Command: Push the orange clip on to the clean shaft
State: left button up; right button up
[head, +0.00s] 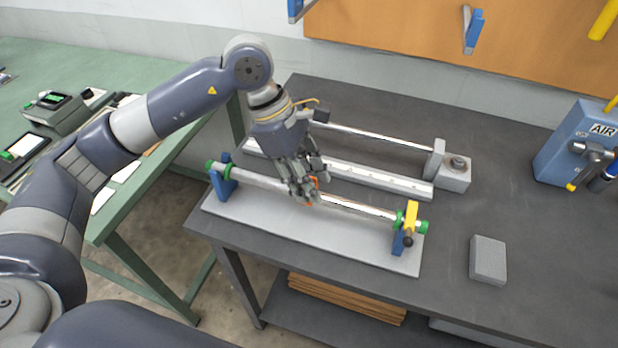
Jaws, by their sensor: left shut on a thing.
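The shaft (355,207) is a bright metal rod lying across two blue supports on a grey base plate (290,229). Green rings sit near both ends of it. My left gripper (309,196) is at the middle of the shaft, reaching down from above. It is shut on the orange clip (315,183), of which only small orange parts show between and below the fingers. The clip is at the shaft, but the fingers hide whether it is around the rod or only touching it. My right gripper is not in view.
A yellow part with a black knob (410,222) stands at the shaft's right end. Behind is a second thin rod (370,137) with a grey rail (385,180). A grey block (488,260) lies at the right. A blue AIR box (572,140) stands at far right.

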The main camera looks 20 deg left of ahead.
pick_arm(q)
jog(key=o, duration=1)
jog(key=shift+f, duration=0.1)
